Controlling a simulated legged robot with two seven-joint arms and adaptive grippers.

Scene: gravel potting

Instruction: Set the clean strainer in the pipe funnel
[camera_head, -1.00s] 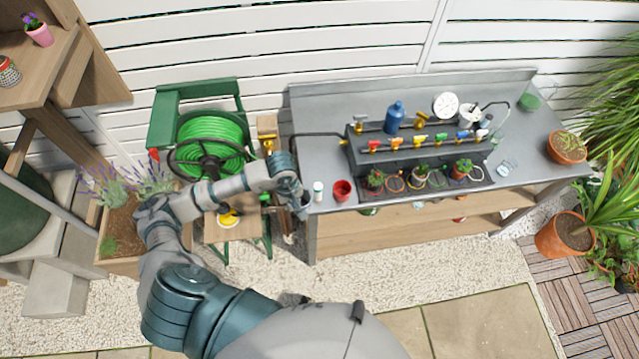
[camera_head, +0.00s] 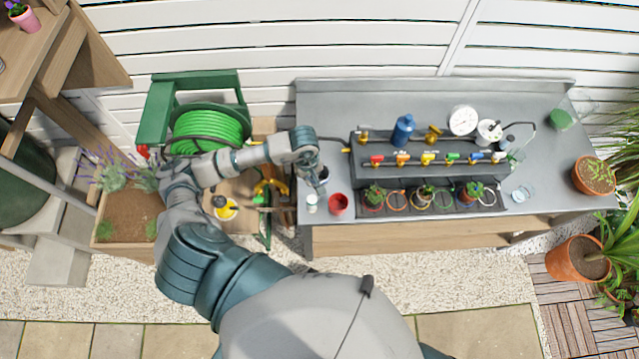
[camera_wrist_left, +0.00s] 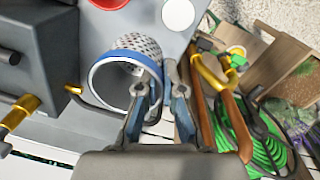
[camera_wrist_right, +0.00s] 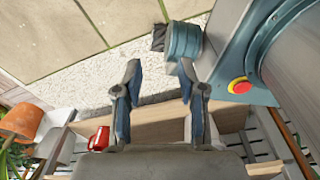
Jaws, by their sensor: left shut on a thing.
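My left gripper (camera_head: 316,182) is over the left end of the grey bench (camera_head: 335,104). In the left wrist view my left gripper (camera_wrist_left: 155,92) is shut on the rim of the strainer (camera_wrist_left: 138,44), a pale perforated cylinder with a blue rim. The strainer's open mouth faces the camera and its inside looks empty. The gripper and arm largely hide it in the head view. I cannot make out the pipe funnel for certain in any view. In the right wrist view my right gripper (camera_wrist_right: 158,78) has its fingers apart with nothing between them.
A red pot (camera_head: 338,204) and a small white-capped jar (camera_head: 311,204) stand by the bench's front left corner. A dark manifold (camera_head: 430,160) with coloured valves and potted plants fills the middle. The green hose reel (camera_head: 207,128) stands left of the bench.

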